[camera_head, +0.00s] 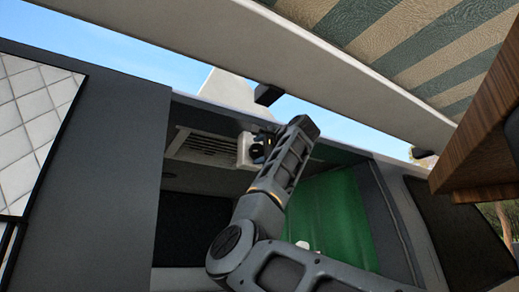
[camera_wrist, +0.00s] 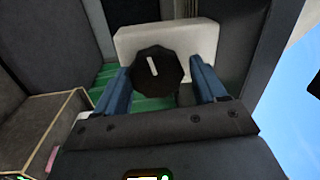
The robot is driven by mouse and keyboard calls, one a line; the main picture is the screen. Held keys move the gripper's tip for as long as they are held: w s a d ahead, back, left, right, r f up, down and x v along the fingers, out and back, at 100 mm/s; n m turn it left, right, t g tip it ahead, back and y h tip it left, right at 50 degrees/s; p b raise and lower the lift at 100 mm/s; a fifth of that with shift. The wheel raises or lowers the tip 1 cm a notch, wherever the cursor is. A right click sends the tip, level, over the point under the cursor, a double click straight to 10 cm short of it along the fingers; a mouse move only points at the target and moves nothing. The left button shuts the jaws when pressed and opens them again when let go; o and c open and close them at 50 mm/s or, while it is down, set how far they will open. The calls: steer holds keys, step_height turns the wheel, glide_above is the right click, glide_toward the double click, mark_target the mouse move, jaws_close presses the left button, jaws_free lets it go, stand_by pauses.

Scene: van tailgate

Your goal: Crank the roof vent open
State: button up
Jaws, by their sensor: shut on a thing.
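A black eight-sided knob (camera_wrist: 157,80) with a white pointer line sits on a cream housing (camera_wrist: 180,38) in the wrist view. My gripper (camera_wrist: 159,66) has its blue fingers on either side of the knob and is shut on it. The pointer line is near upright, leaning slightly left at the top. In the head view the housing (camera_head: 244,150) is high under the roof edge, and my arm hides part of the gripper and knob there. A pale tilted panel (camera_head: 229,86) stands above the roof; it may be the vent lid.
A slatted grille (camera_head: 205,146) lies left of the housing. A green panel (camera_head: 330,212) hangs inside the van. A striped awning (camera_head: 420,50) and a wooden board (camera_head: 475,150) overhang at the right. A grey wall panel (camera_head: 110,180) stands at the left.

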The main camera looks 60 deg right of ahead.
steer(key=o, duration=0.4)
steer(key=shift+a+r, duration=0.15)
steer(key=shift+a, duration=0.05)
steer(key=shift+s+f, duration=0.1)
steer(key=shift+f, duration=0.1)
steer(key=shift+b+v, duration=1.55)
steer(key=shift+v, duration=2.3)
steer(key=shift+a+r, duration=0.1)
steer(key=shift+r, duration=0.05)
steer(key=shift+c, duration=0.2)
